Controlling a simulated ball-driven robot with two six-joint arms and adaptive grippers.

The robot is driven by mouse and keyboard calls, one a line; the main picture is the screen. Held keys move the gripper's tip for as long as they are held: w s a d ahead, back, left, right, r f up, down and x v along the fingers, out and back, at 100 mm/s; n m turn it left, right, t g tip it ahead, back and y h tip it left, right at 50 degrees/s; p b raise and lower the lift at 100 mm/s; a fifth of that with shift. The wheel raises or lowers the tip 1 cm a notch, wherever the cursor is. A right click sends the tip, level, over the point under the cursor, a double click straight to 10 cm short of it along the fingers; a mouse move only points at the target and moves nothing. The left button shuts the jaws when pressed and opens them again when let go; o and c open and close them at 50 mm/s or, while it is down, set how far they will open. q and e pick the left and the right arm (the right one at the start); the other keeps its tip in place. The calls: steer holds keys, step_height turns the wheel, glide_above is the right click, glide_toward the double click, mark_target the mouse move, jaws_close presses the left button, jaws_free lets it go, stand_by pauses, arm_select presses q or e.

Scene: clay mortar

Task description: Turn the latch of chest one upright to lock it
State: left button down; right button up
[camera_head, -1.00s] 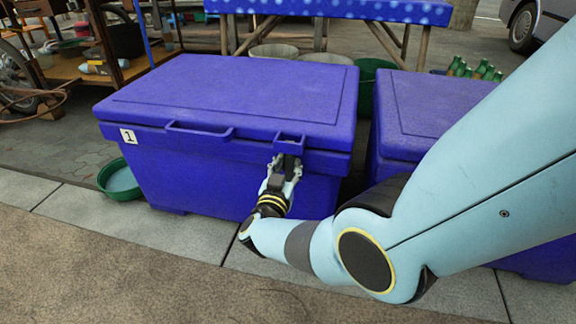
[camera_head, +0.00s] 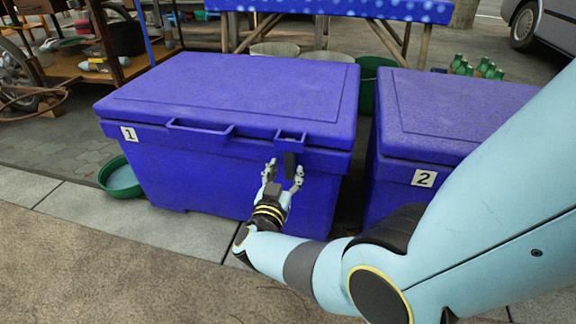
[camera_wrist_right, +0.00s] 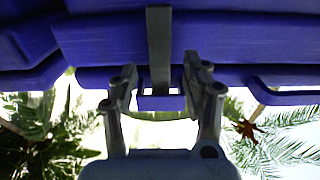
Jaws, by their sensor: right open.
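Chest one (camera_head: 215,165) is the blue chest at the left with a "1" label (camera_head: 129,134); its lid is closed. Its latch (camera_head: 290,164) is a dark grey bar below the lid's catch, standing upright. It also shows as an upright bar in the right wrist view (camera_wrist_right: 159,45). My right gripper (camera_head: 284,174) is open and empty in front of the latch. In the right wrist view my right gripper (camera_wrist_right: 160,76) has one finger to each side of the latch's line, apart from it. My left gripper is out of view.
A second blue chest (camera_head: 400,150) with a "2" label (camera_head: 423,178) stands close on the right, partly behind my right arm. A green basin (camera_head: 121,180) sits at chest one's left. The pavement in front (camera_head: 110,270) is clear.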

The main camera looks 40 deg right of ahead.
steer(key=v, duration=0.4)
steer(key=shift+s+a, duration=0.1)
steer(key=shift+a, duration=0.05)
stand_by(0.4)
